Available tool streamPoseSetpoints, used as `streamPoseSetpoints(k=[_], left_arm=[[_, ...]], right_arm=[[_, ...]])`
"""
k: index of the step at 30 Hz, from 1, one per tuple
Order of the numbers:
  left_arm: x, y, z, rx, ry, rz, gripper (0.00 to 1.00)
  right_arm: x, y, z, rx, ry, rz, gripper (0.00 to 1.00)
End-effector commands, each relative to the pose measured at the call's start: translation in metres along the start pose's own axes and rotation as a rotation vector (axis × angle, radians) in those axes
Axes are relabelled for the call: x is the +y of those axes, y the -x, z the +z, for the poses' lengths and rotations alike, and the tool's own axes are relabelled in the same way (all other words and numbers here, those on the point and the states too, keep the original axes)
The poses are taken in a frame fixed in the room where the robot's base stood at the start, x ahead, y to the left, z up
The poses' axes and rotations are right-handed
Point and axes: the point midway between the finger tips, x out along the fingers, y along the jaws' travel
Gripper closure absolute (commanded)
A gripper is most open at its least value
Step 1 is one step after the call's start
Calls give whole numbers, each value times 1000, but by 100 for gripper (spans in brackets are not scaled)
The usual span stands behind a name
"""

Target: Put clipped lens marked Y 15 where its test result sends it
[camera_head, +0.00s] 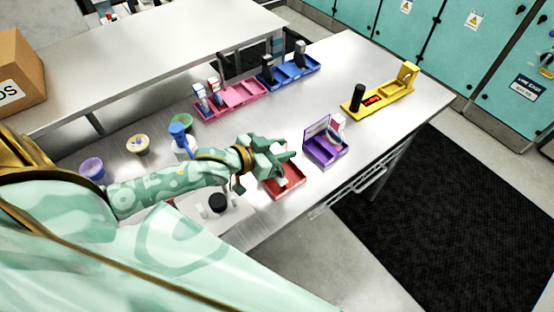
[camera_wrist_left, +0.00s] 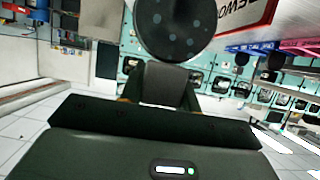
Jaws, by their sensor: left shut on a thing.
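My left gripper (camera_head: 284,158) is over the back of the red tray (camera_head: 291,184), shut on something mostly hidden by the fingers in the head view. In the left wrist view a dark round disc with pale spots (camera_wrist_left: 176,28) stands at the end of the grey finger (camera_wrist_left: 166,84); it looks like the held lens, but no Y 15 mark is readable. A yellow stand (camera_head: 392,103) with a black post and a red display is at the right. A pink rack (camera_head: 240,93) and a blue rack (camera_head: 293,74) hold upright pieces. My right gripper is not in view.
A purple holder (camera_head: 325,150) with a pinkish piece stands right of the gripper. Several small cups, including a green one (camera_head: 183,119), are at the left. A white plate (camera_head: 232,214) with a black knob lies near the front edge. Bare table lies before the yellow stand.

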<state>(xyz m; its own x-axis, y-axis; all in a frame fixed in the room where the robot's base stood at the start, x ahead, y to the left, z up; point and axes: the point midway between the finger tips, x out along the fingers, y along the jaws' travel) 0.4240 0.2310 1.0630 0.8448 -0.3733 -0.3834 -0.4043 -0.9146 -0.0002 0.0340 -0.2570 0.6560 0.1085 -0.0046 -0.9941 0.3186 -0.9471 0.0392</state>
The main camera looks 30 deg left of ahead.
Motion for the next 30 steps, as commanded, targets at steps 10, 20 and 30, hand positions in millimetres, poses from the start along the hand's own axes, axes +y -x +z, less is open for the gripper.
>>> streamPoseSetpoints(k=[10,20,30], left_arm=[[-5,-7,42,0,1,1,100],[-5,-8,44,1,-1,2,100],[-5,-9,45,0,-1,2,46]], right_arm=[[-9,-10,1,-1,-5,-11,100],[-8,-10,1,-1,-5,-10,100],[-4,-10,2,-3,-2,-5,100]])
